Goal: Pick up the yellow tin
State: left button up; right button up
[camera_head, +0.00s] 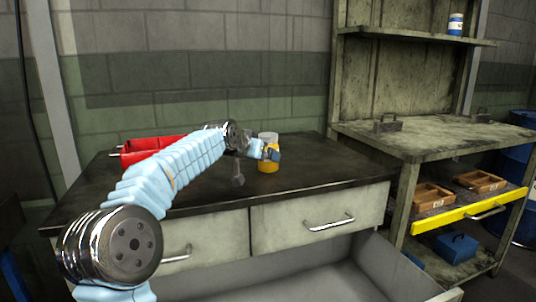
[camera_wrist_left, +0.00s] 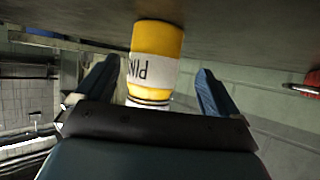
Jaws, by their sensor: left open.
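The yellow tin (camera_head: 268,168) stands upright on the dark tabletop, near the front edge of the cabinet. It has a pale upper part, and my left gripper covers part of it in the head view. In the left wrist view the tin (camera_wrist_left: 157,55) shows a yellow body and a white label with dark letters. My left gripper (camera_head: 266,153) is at the tin. Its two blue fingers (camera_wrist_left: 154,85) are open, one on each side of the tin, with a visible gap on both sides. My right gripper is in neither view.
A red bin (camera_head: 150,148) sits on the tabletop at the left, behind my arm. A grey tool-like object (camera_head: 238,180) is near the tin. Below, a large drawer (camera_head: 350,270) is open. A shelved bench with a yellow drawer (camera_head: 470,212) stands at the right.

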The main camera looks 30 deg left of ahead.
pick_arm(q)
jog(key=x, duration=0.1)
jog(key=p+x, duration=0.1)
jog(key=x, duration=0.3)
jog(key=shift+w+d+r, duration=0.2)
jog(key=shift+d+r, duration=0.05)
jog(key=shift+d, duration=0.05)
jog(key=c, duration=1.1)
jog(key=shift+c, duration=1)
jog(key=shift+r, duration=0.15)
